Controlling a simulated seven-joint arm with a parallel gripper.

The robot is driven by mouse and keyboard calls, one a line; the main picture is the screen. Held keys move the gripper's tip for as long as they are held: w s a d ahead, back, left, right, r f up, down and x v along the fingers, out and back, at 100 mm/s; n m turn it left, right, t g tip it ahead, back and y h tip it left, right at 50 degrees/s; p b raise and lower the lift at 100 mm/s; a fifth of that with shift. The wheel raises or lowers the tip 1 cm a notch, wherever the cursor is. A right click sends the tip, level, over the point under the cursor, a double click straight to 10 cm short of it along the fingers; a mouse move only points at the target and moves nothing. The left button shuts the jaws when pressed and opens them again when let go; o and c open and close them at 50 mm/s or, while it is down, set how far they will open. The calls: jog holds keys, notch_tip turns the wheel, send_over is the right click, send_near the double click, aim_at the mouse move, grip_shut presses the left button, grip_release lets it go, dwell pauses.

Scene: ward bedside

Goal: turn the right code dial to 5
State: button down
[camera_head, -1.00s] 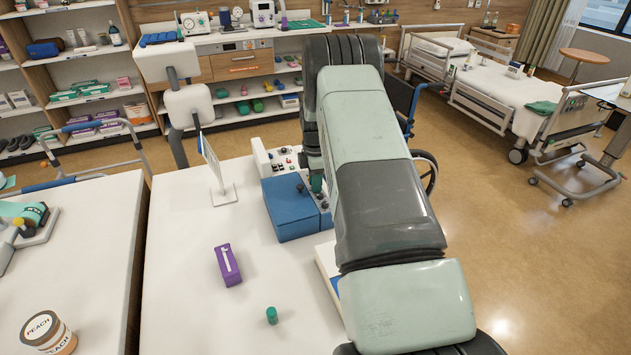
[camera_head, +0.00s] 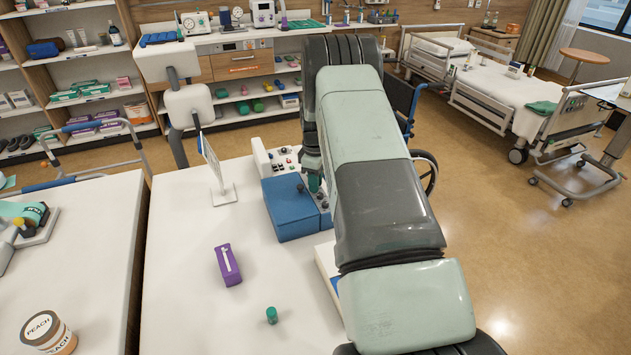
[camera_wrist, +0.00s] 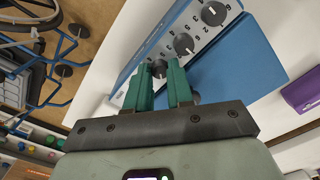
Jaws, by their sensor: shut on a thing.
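A blue box with a pale dial panel (camera_wrist: 200,30) stands on the white table; its blue body (camera_head: 290,210) shows in the head view. In the wrist view a row of dark round dials runs along the panel: one at the upper right (camera_wrist: 213,12), a middle one (camera_wrist: 183,44), and the right code dial (camera_wrist: 158,69) at the lower left end. My gripper (camera_wrist: 159,74) has its teal fingers shut around that end dial. The fingers partly hide it, and its setting cannot be read. In the head view my gripper (camera_head: 315,183) is at the box's right side, partly behind my arm.
A purple box (camera_head: 228,265) and a small green cylinder (camera_head: 271,315) lie on the table in front of the blue box. A white stand (camera_head: 222,195) is left of it. A wheelchair (camera_head: 405,105) is beyond the table. The table's front left is clear.

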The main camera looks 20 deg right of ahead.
dwell(0.4)
jog(key=c, duration=1.3)
grip_release()
